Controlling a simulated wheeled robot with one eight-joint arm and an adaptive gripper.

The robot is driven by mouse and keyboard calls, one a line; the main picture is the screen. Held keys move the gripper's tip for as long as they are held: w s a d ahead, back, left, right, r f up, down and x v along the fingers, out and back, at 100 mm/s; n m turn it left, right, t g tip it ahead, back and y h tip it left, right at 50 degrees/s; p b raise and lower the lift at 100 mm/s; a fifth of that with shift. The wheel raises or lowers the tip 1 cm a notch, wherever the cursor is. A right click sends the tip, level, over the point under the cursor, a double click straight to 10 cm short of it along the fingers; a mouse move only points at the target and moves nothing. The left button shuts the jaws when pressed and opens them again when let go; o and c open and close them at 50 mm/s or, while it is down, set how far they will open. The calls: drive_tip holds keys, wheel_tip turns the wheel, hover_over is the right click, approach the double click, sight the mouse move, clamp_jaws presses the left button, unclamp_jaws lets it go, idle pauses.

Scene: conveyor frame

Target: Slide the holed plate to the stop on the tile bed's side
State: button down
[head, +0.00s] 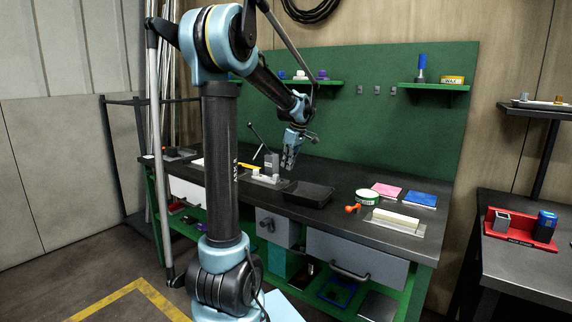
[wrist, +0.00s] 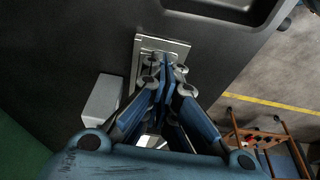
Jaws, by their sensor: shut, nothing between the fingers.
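A metal bed (wrist: 180,44) lies on the dark bench top beneath my gripper in the wrist view. A smaller light plate, perhaps the holed plate, shows on it in part; my fingers cover much of it, and I cannot make out its hole or the stop. In the head view the bed (head: 258,181) stands mid-bench with small light and grey pieces on it. My gripper (head: 287,166) points down just above the bed's right side, fingers together and empty. The fingertips (wrist: 166,68) lie over the bed in the wrist view; whether they touch is unclear.
A grey block (wrist: 102,100) stands beside the bed. A black tray (head: 308,194) lies to the right in the head view. Further right are a green-labelled tin (head: 367,196), pink (head: 386,190) and blue (head: 419,199) pads, and a plate with a cream bar (head: 396,219).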

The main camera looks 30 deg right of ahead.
drive_tip(key=x, duration=0.7)
idle(0.4)
